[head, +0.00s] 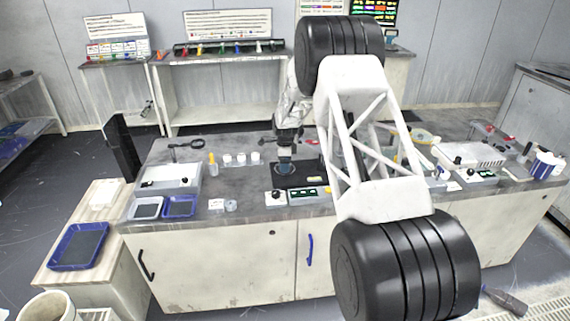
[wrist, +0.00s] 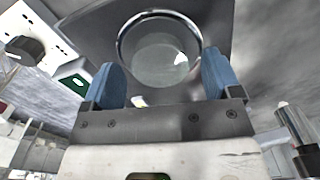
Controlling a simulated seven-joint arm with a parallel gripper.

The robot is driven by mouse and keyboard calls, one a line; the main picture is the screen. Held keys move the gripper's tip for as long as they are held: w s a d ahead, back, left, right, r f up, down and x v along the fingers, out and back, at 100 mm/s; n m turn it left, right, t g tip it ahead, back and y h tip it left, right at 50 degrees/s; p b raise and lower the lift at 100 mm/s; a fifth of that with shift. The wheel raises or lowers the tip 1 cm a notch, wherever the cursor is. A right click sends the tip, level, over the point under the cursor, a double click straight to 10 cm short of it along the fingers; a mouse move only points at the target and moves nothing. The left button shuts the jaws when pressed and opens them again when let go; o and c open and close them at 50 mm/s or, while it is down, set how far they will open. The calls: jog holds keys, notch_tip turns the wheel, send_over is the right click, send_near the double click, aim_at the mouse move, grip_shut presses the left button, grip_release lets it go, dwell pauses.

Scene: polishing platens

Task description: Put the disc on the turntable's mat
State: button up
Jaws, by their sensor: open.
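A round, clear, glassy disc (wrist: 160,58) with a bright rim shows in the wrist view, over a dark grey surface. My gripper (wrist: 162,72) has its two blue fingers spread wide, one on each side of the disc's near part. I cannot tell whether either finger touches it. In the head view my gripper (head: 285,163) is low over a black square unit (head: 297,180) on the bench, which looks like the turntable. The disc is too small or hidden there, and I cannot make out the mat's edge. Whether the disc rests on the mat is unclear.
A control box with a knob and green display (head: 308,194) stands just in front of the black unit. Blue trays (head: 180,207), white cups (head: 241,158) and a yellow bottle (head: 212,161) are to the left. My arm hides part of the bench's middle.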

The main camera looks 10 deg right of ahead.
notch_tip(320, 180, up, 12)
jog(key=shift+f, duration=0.15)
dwell(0.4)
jog(key=shift+s, duration=0.1)
dwell(0.7)
jog(key=s+d+r+n+t, duration=0.1)
jog(key=s+r+n, duration=0.4)
jog(key=s+r, duration=0.8)
jog(key=s+d+r+n, duration=0.2)
jog(key=s+r+n, duration=0.2)
jog(key=s+r, duration=0.9)
jog(key=s+f+n, duration=0.2)
jog(key=s+n, duration=0.1)
jog(key=s, duration=1)
jog(key=s+d+f+n+t, duration=0.1)
jog(key=s+n, duration=0.3)
jog(key=s, duration=1)
jog(key=s+f+n, duration=0.3)
jog(key=s, duration=1.1)
jog(key=shift+s+d+n+t, duration=0.15)
jog(key=shift+n+t, duration=0.15)
